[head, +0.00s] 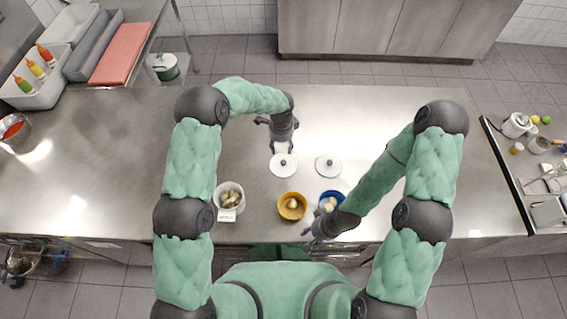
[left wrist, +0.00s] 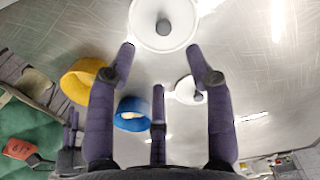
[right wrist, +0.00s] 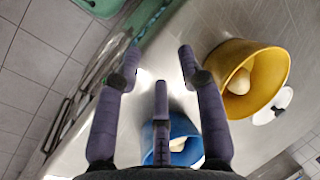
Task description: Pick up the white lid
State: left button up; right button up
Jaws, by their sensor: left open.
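Two round white lids with grey knobs lie flat on the steel counter: a left lid (head: 277,170) and a right lid (head: 328,167). My left gripper (head: 282,146) is open and empty, just behind the left lid in the head view. In the left wrist view one white lid (left wrist: 145,20) lies just beyond the open fingertips (left wrist: 160,52), and a second white lid (left wrist: 183,91) shows smaller, near the right finger. My right gripper (head: 312,236) is low at the counter's front edge, beside the blue bowl. Its fingers (right wrist: 160,52) are spread and empty.
A yellow bowl (head: 284,212) and a blue bowl (head: 340,197) with pale contents stand in front of the lids. A labelled white pot (head: 227,188) stands left. The counter (head: 400,120) is clear on the right; a side table (head: 493,137) with small items adjoins it.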

jog(key=shift+w+f, duration=0.2)
jog(key=shift+f, duration=0.3)
pick_arm(q)
send_over(283, 162)
jog(key=f, duration=0.6)
jog(key=shift+w+a+f, duration=0.2)
jog(key=shift+f, duration=0.05)
pick_arm(e)
jog(key=shift+r, duration=0.45)
pick_arm(q)
jog(key=shift+s+d+f+p, duration=0.1)
jog(key=shift+d+f+p, duration=0.05)
jog(key=shift+f+p, duration=0.4)
pick_arm(e)
jog(key=shift+r, duration=0.25)
pick_arm(q)
jog(key=shift+d+f+p, duration=0.15)
jog(key=shift+f+p, duration=0.15)
jog(key=shift+f, duration=1.7)
pick_arm(e)
jog(key=shift+r, duration=0.4)
pick_arm(q)
jog(key=shift+c, duration=0.3)
jog(key=c, duration=0.9)
